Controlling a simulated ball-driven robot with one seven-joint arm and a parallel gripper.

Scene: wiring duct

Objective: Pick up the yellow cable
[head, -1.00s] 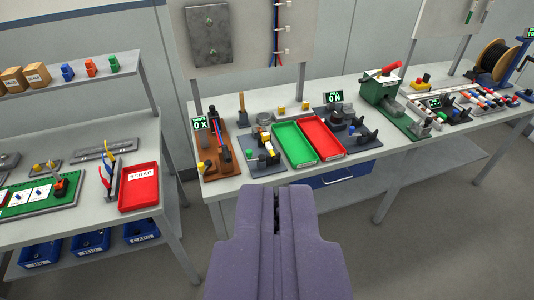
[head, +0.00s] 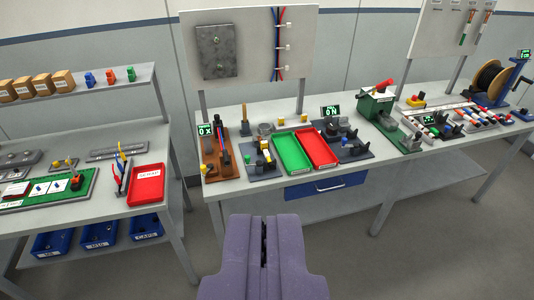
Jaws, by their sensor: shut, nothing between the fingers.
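My gripper (head: 264,224) is at the bottom middle of the head view, shut and empty, in front of the benches and clear of them. On the left bench a small stand holds a few thin upright cables. A yellow strand (head: 119,150) shows among blue and red ones. It is small, and I cannot tell its full shape. The stand is far to the left of my gripper and beyond it, just left of a red scrap tray (head: 147,184).
The left bench has a green board (head: 75,190) and a shelf of boxes. The back bench carries a green tray (head: 291,152), a red tray (head: 318,147), several fixtures and a cable reel (head: 492,80). Open floor lies between the benches.

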